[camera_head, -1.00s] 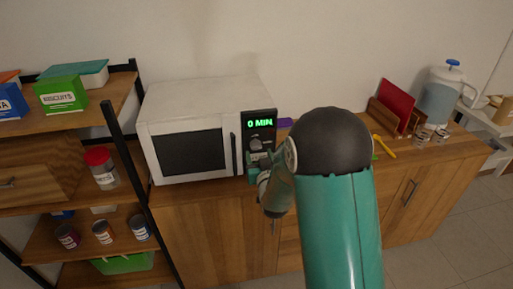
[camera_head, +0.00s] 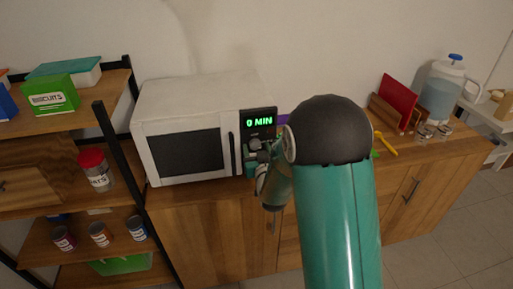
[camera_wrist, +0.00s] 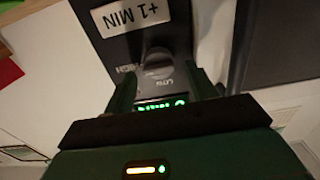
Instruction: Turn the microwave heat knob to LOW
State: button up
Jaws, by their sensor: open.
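The white microwave (camera_head: 190,95) stands on the wooden cabinet, and its dark control panel (camera_head: 258,118) shows a green "0 MIN" display. In the wrist view the panel appears upside down, with the round grey heat knob (camera_wrist: 158,63) at its centre. A "LOW" label lies just below the knob in that picture, and a partly hidden "HIGH" label is to its left. My gripper (camera_wrist: 160,72) is open, with one finger on each side of the knob; I cannot tell whether they touch it. In the head view my gripper (camera_head: 254,150) is at the panel and hides the knob.
The microwave's dark vertical handle (camera_head: 232,153) is just left of the panel. A "+1 MIN" label (camera_wrist: 125,15) is on the panel beyond the knob. A shelf (camera_head: 75,125) with boxes and cans stands left. A yellow utensil (camera_head: 386,143) lies on the cabinet top to the right.

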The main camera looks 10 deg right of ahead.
jog(key=shift+w+f, duration=0.15)
jog(key=shift+w, duration=0.1)
jog(key=shift+s, duration=0.3)
jog(key=shift+c, duration=1.2)
jog(key=c, duration=0.7)
jog(key=shift+c, duration=0.2)
